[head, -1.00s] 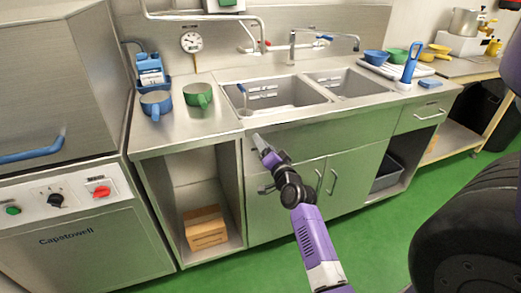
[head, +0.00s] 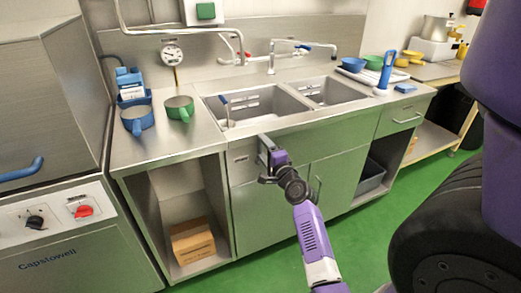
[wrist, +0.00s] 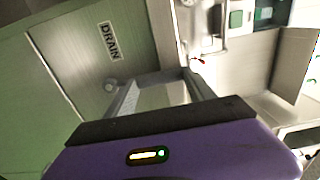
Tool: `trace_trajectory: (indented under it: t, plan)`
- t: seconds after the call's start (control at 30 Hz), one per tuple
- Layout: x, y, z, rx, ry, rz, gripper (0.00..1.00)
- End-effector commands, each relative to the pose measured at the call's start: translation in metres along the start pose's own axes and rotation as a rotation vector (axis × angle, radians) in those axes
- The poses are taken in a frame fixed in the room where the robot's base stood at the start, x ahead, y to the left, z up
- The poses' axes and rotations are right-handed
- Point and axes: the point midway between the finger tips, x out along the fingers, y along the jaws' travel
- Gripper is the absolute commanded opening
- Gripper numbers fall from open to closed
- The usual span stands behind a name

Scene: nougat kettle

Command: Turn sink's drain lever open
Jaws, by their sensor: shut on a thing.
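The steel sink (head: 262,106) has two basins, set in the counter. A DRAIN label (wrist: 110,41) is on its front panel in the wrist view, with a small round metal piece (wrist: 110,87) below it. My gripper (head: 266,149) is at the front panel, just under the counter edge below the left basin. In the wrist view my gripper (wrist: 158,88) has its fingers on either side of a pale grey area. It is shut on what I take to be the drain lever. The lever is mostly hidden by the fingers, so its angle cannot be told.
Cabinet doors (head: 275,205) with handles are below the panel, and an open bay with a cardboard box (head: 192,241) is to the left. Green floor (head: 400,212) is clear in front.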

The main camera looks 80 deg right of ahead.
Motion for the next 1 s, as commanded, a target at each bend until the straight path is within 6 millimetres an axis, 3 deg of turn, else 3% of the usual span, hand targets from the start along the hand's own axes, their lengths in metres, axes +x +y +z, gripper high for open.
trace_trajectory:
  t: [0.53, 0.57, 0.6, 0.67, 1.0]
  plan:
    - [-0.0003, 0.0010, -0.0030, 0.027, 0.001, 0.001, 0.00]
    - [-0.0003, 0.0010, -0.0030, 0.027, 0.001, 0.001, 0.69]
    - [-0.0003, 0.0010, -0.0030, 0.026, 0.001, 0.001, 0.76]
    - [-0.0002, 0.0009, -0.0028, 0.025, 0.001, 0.001, 0.85]
    - [-0.0020, 0.0007, -0.0023, 0.022, 0.000, 0.001, 0.85]
